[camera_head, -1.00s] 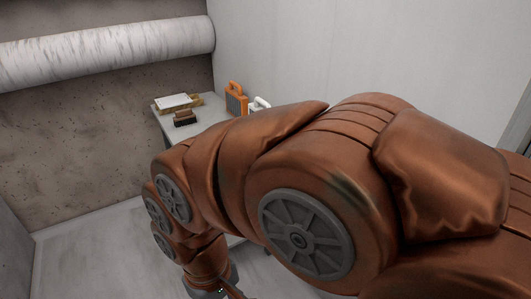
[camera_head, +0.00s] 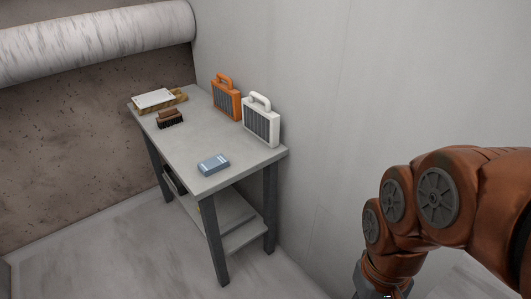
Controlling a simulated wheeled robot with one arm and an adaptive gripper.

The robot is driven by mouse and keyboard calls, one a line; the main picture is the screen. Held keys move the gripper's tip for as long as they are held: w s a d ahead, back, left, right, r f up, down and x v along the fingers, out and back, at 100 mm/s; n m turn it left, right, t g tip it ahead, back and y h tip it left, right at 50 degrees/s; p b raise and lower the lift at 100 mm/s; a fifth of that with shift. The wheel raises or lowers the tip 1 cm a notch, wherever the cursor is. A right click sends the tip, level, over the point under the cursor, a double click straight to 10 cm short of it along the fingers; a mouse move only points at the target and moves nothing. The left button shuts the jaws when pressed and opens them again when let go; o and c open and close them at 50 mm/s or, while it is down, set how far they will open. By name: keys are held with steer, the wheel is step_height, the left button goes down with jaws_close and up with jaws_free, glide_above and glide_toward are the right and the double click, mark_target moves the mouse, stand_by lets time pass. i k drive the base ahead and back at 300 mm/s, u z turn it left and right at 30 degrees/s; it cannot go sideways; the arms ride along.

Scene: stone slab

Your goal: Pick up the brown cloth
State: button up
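I see no clear brown cloth in the head view. The one small brown thing on the grey table (camera_head: 208,137) is a brown block with a dark, bristly lower part, like a brush (camera_head: 170,119). It sits near the table's left edge, in front of a wooden tray. My copper-coloured arm is at the right, well apart from the table. Its end runs out of the bottom edge of the picture, so my gripper's fingers do not show.
The wooden tray (camera_head: 175,101) holds white paper (camera_head: 154,98). An orange case (camera_head: 226,98) and a white case (camera_head: 262,124) stand along the wall side. A blue-grey box (camera_head: 214,164) lies near the front edge. A lower shelf (camera_head: 225,216) holds something dark, partly hidden. Floor left of the table is clear.

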mark_target(215, 164)
steer(key=z, duration=0.15)
steer(key=i, duration=1.05)
steer(key=u, duration=2.6)
